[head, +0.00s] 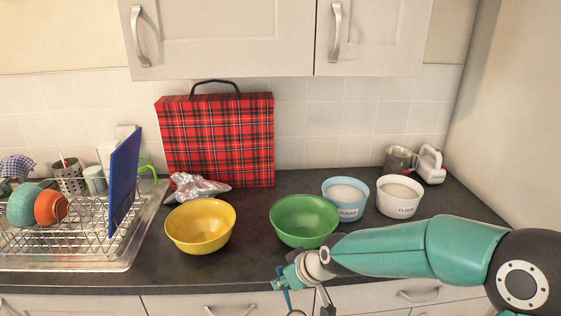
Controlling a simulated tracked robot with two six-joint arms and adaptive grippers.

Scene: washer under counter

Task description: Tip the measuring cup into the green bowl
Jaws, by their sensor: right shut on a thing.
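The green bowl (304,220) stands upright on the dark counter, right of the middle, and looks empty. My right gripper (304,301) is low in the head view, in front of the green bowl and nearer to me, at the counter's front edge. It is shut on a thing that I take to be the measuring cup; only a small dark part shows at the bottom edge. The rest of it, and whatever it holds, is out of the picture. My left gripper is not in view.
A yellow bowl (200,226) stands left of the green one. A blue sugar tub (347,208), a white flour tub (399,205), a metal jug (398,160) and a white mixer (431,165) stand right. A dish rack (75,245) fills the left. A plaid case (222,138) stands behind.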

